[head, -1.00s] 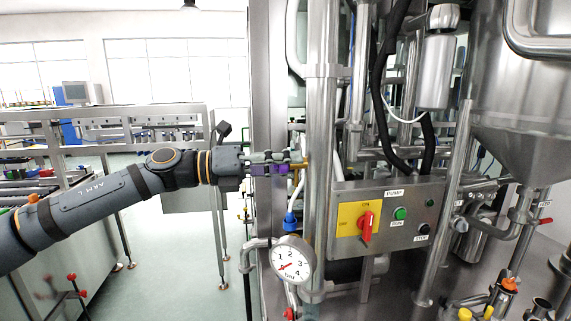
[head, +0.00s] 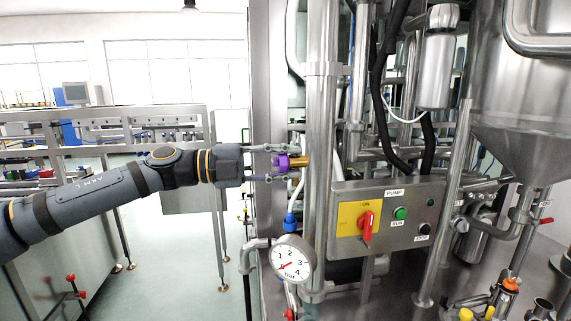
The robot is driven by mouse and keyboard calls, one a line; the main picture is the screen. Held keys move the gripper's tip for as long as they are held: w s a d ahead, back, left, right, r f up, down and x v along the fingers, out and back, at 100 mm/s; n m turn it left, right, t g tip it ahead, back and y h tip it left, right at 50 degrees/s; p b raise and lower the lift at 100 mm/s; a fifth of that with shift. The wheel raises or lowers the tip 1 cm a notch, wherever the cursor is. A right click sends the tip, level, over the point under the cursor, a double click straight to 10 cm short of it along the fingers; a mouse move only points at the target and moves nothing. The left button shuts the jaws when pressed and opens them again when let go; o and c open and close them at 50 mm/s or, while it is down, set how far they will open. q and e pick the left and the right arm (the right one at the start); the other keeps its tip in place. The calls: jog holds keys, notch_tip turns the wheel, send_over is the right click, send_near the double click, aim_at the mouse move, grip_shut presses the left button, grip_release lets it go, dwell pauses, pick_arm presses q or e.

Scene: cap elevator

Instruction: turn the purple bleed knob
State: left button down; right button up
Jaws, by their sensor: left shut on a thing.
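The purple bleed knob (head: 282,163) sits on a brass stem (head: 300,161) beside the upright steel pipe, left of centre in the head view. My left gripper (head: 279,163) reaches it from the left. One finger lies along the top of the knob and the other along its underside, and the gripper is shut on it. The knob's purple body shows between the fingers. My right gripper is not in view.
A round pressure gauge (head: 291,258) hangs below the knob. A pump control box (head: 386,216) with a red switch stands to the right. An upright steel pipe (head: 320,120) rises just right of the knob. Open floor lies at lower left.

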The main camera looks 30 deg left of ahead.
pick_arm(q)
jog(key=shift+n, duration=1.1)
jog(key=c, duration=0.9)
grip_release()
jog(key=shift+c, duration=0.2)
